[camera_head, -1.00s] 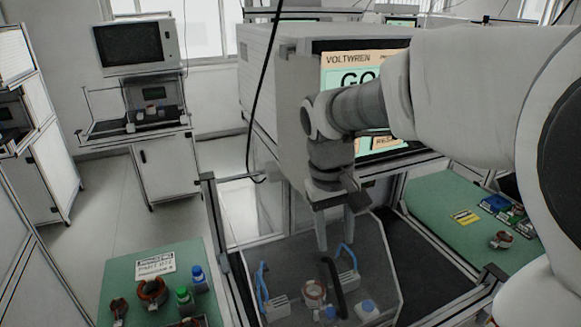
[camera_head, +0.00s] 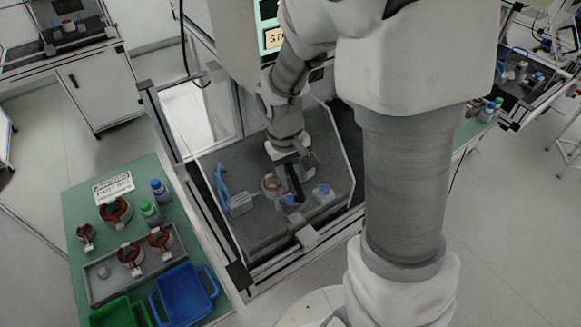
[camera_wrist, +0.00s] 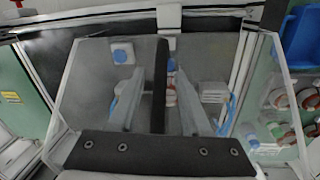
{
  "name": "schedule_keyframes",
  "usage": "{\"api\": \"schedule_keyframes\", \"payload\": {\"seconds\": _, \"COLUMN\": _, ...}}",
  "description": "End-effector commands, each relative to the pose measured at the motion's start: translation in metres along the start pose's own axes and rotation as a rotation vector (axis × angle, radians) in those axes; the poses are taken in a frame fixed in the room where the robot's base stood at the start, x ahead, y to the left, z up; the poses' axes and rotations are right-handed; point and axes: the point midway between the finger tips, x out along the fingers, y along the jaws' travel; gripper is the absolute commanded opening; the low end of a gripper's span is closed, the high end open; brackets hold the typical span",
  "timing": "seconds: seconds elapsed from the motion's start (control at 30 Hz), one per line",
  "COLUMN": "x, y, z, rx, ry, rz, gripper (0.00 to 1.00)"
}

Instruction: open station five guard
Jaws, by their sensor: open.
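The station guard (camera_head: 245,223) is a tinted see-through cover standing closed over the fixture. A dark upright handle bar (camera_head: 294,186) is on it. In the wrist view the guard (camera_wrist: 85,95) fills the middle and the handle bar (camera_wrist: 160,95) runs up between my fingers. My gripper (camera_head: 291,163) is at the handle in the head view, partly hidden by my own wrist. In the wrist view my gripper (camera_wrist: 157,78) is open, one finger on each side of the bar. I cannot tell whether either finger touches it. A copper-wound stator (camera_head: 271,185) shows under the guard.
A green table (camera_head: 81,248) on the left carries several stators, bottles, a grey tray (camera_head: 97,292), a blue bin (camera_head: 186,293) and a green bin (camera_head: 120,312). A small white box (camera_head: 307,237) sits on the station's front edge. Frame posts flank the guard.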

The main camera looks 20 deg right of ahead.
Motion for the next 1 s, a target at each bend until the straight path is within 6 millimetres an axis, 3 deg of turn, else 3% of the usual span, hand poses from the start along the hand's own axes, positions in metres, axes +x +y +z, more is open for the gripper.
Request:
{"api": "schedule_keyframes", "payload": {"seconds": 0.3, "x": 0.0022, "y": 0.0001, "z": 0.0001, "rx": 0.000, "ry": 0.000, "rz": 0.000, "gripper": 0.46}}
{"api": "schedule_keyframes", "payload": {"seconds": 0.57, "x": 0.0020, "y": 0.0000, "z": 0.0001, "rx": 0.000, "ry": 0.000, "rz": 0.000, "gripper": 0.00}}
{"api": "schedule_keyframes", "payload": {"seconds": 1.0, "x": 0.0018, "y": 0.0000, "z": 0.0000, "rx": 0.000, "ry": 0.000, "rz": 0.000, "gripper": 0.00}}
